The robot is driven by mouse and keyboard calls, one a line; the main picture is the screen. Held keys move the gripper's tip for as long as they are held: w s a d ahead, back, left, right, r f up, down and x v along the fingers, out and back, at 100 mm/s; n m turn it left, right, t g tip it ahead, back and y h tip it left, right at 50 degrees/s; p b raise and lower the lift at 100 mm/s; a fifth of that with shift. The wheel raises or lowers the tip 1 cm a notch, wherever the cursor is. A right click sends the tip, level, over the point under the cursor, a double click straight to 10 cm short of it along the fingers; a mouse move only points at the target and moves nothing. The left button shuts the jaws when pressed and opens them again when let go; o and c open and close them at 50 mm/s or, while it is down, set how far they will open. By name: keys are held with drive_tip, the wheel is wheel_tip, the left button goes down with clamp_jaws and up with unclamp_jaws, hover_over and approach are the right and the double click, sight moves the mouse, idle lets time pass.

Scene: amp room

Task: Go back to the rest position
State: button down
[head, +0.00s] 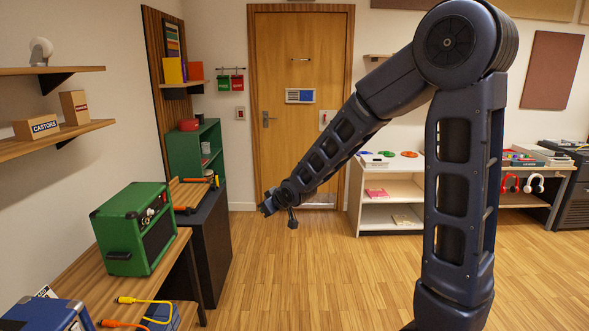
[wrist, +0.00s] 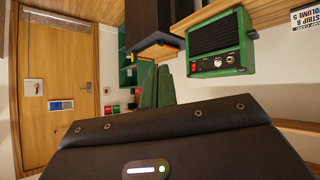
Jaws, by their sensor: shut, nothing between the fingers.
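My arm reaches left and down across the head view. My gripper (head: 268,208) is at its end, small and dark, in the air in front of the wooden door and to the right of the workbench. In the wrist view the fingers of my gripper (wrist: 157,72) stand side by side, closed with nothing between them. The dark gripper body fills the bottom of that view.
A green amplifier (head: 132,228) sits on the left bench; it shows upside down in the wrist view (wrist: 219,42). A green shelf unit (head: 197,150) stands behind it. The wooden door (head: 300,90) is at the back. A white shelf unit (head: 390,207) stands right. The middle floor is clear.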

drive_tip(key=s+d+r+m+h, duration=0.2)
drive_tip(key=d+r+m, duration=0.15)
drive_tip(key=d, duration=0.75)
drive_tip(key=s+d+r+m+h, duration=0.25)
drive_tip(key=d+r, duration=0.25)
drive_tip(key=d, duration=0.7)
drive_tip(key=s+d+r+m+g+h, duration=0.1)
drive_tip(key=s+d+m, duration=0.1)
drive_tip(key=s+d, duration=0.5)
drive_tip(key=s+d+r+m+g+h, duration=0.1)
drive_tip(key=s+d+m+g, duration=0.1)
drive_tip(key=s+d, duration=0.5)
drive_tip(key=s, duration=0.3)
drive_tip(key=shift+s+d+r, duration=0.2)
drive_tip(key=shift+s+r, duration=0.1)
drive_tip(key=shift+s, duration=0.05)
